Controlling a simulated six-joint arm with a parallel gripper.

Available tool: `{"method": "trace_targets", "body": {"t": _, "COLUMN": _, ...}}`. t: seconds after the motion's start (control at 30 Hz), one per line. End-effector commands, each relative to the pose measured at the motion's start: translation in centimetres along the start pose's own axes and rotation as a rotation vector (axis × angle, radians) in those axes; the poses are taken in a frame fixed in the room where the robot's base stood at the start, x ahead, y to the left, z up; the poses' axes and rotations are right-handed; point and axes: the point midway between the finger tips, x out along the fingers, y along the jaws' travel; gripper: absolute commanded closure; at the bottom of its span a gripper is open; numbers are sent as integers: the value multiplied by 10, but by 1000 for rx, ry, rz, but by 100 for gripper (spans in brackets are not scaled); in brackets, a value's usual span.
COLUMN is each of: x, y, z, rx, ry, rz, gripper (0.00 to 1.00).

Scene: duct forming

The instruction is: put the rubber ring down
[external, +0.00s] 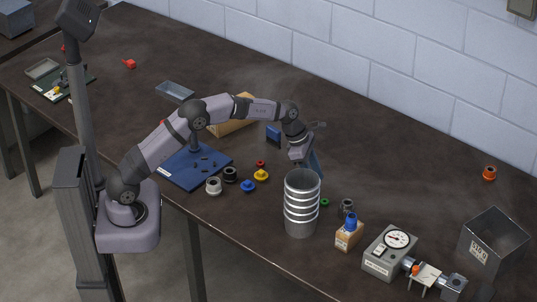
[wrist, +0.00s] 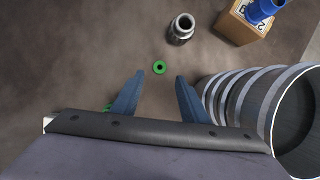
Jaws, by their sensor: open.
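A small green ring (wrist: 159,67) with a dark centre lies flat on the table; in the external view it (external: 324,202) is just right of the ribbed metal duct. My gripper (wrist: 160,78) is open, its two blue fingers apart with nothing between them. In the picture the ring shows just beyond the fingertips. In the external view my gripper (external: 315,165) is behind the duct and partly hidden by it. A bit of green (wrist: 107,107) shows beside the left finger, mostly hidden. I cannot tell which ring is the rubber one.
The upright ribbed duct (external: 301,215) stands close to the right finger. A grey metal fitting (wrist: 182,28) and a wooden block (wrist: 240,22) with a blue part are farther out. A gauge box (external: 388,252) and open metal bin (external: 494,243) stand right.

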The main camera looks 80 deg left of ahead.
Motion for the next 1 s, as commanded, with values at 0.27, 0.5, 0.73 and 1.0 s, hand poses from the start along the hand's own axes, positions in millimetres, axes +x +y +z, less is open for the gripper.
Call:
{"method": "trace_targets", "body": {"t": 0.27, "x": -37, "y": 1, "z": 0, "rx": 0, "ry": -1, "rz": 2, "gripper": 60}}
{"method": "trace_targets", "body": {"t": 0.5, "x": -46, "y": 0, "z": 0, "rx": 0, "ry": 0, "rz": 0, "gripper": 60}}
{"method": "trace_targets", "body": {"t": 0.73, "x": -46, "y": 0, "z": 0, "rx": 0, "ry": 0, "rz": 0, "gripper": 60}}
{"method": "trace_targets", "body": {"t": 1.0, "x": -51, "y": -3, "z": 0, "rx": 24, "ry": 0, "rz": -1, "gripper": 60}}
